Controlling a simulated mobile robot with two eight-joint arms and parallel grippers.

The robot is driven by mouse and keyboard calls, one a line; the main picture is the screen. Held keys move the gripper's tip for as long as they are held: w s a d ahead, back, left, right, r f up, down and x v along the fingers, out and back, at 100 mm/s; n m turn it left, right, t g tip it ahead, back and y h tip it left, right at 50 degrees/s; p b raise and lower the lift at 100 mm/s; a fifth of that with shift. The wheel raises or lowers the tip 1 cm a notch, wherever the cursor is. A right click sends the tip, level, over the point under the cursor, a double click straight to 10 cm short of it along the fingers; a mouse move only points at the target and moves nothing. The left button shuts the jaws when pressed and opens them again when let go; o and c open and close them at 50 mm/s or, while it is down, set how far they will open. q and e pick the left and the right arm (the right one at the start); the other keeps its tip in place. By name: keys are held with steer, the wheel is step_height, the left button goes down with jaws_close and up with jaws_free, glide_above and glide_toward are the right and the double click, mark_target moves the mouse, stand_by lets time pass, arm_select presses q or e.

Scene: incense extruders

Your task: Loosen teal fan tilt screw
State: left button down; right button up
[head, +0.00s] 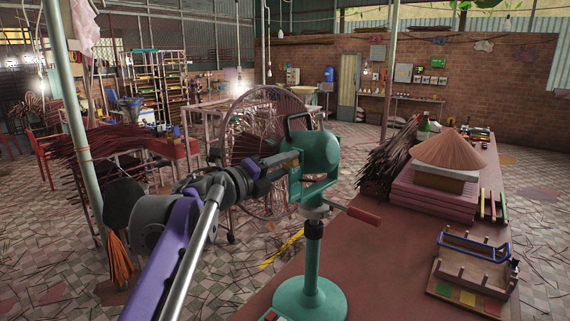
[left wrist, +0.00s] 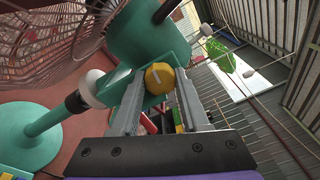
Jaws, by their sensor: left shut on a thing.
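The teal fan stands on the red-brown table, with its round teal base (head: 310,298), upright post, teal motor housing (head: 320,152) and wire cage (head: 262,118). My left gripper (head: 292,160) reaches in from the left at the tilt joint under the housing. In the left wrist view, the yellow round tilt screw (left wrist: 159,78) with a pale slot-like mark sits between the two grey fingers, which are shut on it. The screw is hidden by the gripper in the head view. A lever with a red handle (head: 363,215) sticks out from the fan's neck. My right gripper does not show.
On the table (head: 390,265), right of the fan, stand dark incense bundles (head: 388,165), pink stacked blocks with a conical hat (head: 448,150), and a wooden rack with a blue handle (head: 474,264). The table's middle is clear. A green post stands at left.

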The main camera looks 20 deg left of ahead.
arm_select(q)
steer(key=shift+n, duration=1.3)
steer(key=shift+c, duration=2)
jaws_free()
steer(key=b+v, duration=0.1)
steer(key=v, duration=0.9)
steer(key=shift+s+a, duration=0.2)
steer(key=shift+s, duration=0.15)
steer(key=shift+n, duration=0.3)
